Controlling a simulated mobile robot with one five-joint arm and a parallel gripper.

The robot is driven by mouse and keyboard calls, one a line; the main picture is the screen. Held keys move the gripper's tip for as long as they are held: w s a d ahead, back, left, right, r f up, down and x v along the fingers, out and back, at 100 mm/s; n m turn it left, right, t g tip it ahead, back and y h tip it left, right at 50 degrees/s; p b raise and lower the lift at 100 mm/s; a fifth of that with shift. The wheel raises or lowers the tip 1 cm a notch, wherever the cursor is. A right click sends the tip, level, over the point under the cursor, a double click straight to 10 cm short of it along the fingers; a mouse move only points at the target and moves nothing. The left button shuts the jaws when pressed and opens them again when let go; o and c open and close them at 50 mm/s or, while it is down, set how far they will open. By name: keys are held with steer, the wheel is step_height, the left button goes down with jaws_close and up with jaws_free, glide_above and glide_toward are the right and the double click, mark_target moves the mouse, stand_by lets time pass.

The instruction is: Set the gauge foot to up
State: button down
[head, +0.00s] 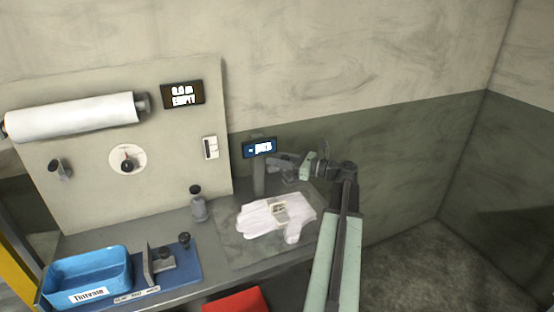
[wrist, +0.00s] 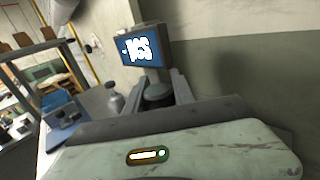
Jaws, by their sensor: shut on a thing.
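The gauge has a grey post (head: 259,180) and a small blue display (head: 260,148) with blurred white characters. The display also shows large in the wrist view (wrist: 147,48). My gripper (head: 279,162) is at the post's upper right, just below the display's height. In the wrist view, my gripper (wrist: 160,88) is shut on a dark round part (wrist: 157,91) below the display, seemingly the gauge foot. Its lower side is hidden by my own wrist.
A blue bin (head: 88,275), a blue fixture (head: 180,272) with dark knobs and a grey bottle (head: 199,207) stand left on the bench. A red object (head: 238,301) is at the front edge. The back panel holds a white roll (head: 70,117) and a dial (head: 128,159).

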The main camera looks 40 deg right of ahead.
steer(key=c, duration=1.1)
jaws_free()
steer(key=shift+o, duration=0.2)
steer(key=v, duration=0.8)
